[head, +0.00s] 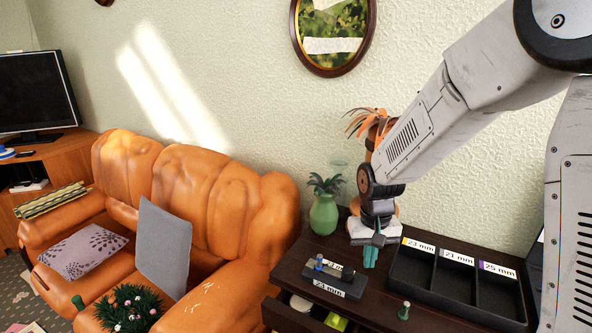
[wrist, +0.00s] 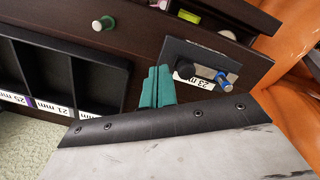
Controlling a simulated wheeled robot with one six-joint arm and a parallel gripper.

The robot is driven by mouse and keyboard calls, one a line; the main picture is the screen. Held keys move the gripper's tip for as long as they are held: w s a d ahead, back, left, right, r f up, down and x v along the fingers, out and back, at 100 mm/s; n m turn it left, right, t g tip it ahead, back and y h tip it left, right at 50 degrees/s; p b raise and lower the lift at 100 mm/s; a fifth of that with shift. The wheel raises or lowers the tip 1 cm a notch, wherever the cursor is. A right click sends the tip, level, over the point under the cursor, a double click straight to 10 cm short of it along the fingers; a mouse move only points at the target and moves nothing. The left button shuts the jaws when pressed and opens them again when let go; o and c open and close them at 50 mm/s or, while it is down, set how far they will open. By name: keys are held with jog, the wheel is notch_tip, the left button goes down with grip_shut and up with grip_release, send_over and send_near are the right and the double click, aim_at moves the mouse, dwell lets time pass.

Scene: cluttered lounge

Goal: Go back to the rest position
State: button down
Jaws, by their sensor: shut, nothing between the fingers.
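My gripper (head: 372,254) has teal fingers and points down over the dark cabinet top. Its fingers are together with nothing between them. In the wrist view the closed fingers (wrist: 157,88) show between the black tray and a dark block. My arm comes in from the upper right in the head view.
A black tray (head: 455,293) has compartments labelled 23, 21 and 25 mm. The dark block (head: 335,283) labelled 23 mm holds a blue-topped peg. A green vase (head: 323,214) stands behind. An orange sofa (head: 225,190) is left; a drawer is open in front.

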jog(key=s+d+r+t, duration=0.1)
jog(key=s+d+r, duration=0.1)
jog(key=s+r, duration=0.7)
jog(key=s+d+r+t, duration=0.1)
jog(key=s+d+r, duration=0.2)
jog(key=s+r, duration=0.7)
jog(key=s, duration=0.7)
